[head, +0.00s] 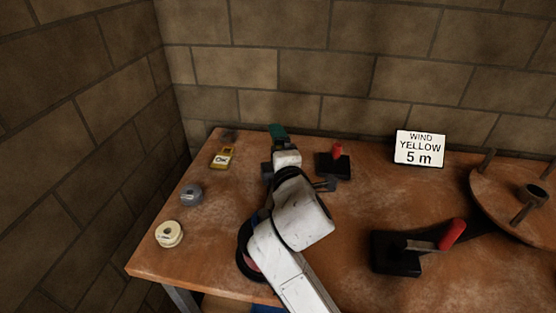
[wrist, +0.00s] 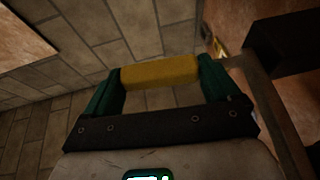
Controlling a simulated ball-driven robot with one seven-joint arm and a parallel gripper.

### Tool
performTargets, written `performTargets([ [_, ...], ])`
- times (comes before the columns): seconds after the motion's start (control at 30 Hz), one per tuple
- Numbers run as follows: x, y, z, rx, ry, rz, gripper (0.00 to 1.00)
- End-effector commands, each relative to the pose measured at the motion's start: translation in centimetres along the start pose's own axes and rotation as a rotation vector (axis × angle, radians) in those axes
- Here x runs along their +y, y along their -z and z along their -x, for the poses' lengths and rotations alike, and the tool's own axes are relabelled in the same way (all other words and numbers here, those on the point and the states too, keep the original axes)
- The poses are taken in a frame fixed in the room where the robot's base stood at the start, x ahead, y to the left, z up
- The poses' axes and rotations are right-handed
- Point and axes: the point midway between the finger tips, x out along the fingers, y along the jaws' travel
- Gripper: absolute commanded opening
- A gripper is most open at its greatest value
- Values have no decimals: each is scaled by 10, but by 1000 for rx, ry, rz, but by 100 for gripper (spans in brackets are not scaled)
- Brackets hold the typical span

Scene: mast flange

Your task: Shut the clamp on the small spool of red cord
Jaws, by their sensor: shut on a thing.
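My gripper (head: 277,132) is at the back of the table, left of the small clamp. In the wrist view its green fingers (wrist: 160,88) are shut on a yellow bar-shaped thing (wrist: 160,70); I cannot tell what it is. The small clamp (head: 333,165) has a black base and an upright red handle (head: 337,150). A larger clamp (head: 395,252) stands at the front right, its red handle (head: 452,235) tilted up to the right. I cannot make out a spool of red cord; my arm hides part of the table.
A yellow case (head: 222,158), a grey spool (head: 191,195) and a cream spool (head: 169,234) lie along the left side. A round wooden flange (head: 510,195) with pegs is at the right. A sign (head: 419,148) reads "WIND YELLOW 5 m". Brick walls close the back and left.

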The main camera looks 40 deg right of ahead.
Motion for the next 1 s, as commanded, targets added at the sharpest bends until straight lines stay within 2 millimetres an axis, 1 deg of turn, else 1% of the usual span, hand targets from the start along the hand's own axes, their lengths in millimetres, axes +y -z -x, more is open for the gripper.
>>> performTargets([
  [0.03, -6, 0, 2, 0, -19, 6, 35],
  [0.33, -4, 3, 8, -2, -93, 37, 35],
  [0.8, -3, 4, 10, -2, -102, 46, 35],
  [0.83, -4, 4, 10, -2, -102, 46, 91],
  [0.93, -3, 4, 10, -2, -102, 45, 100],
  [1.0, -3, 4, 9, -2, -102, 45, 100],
])
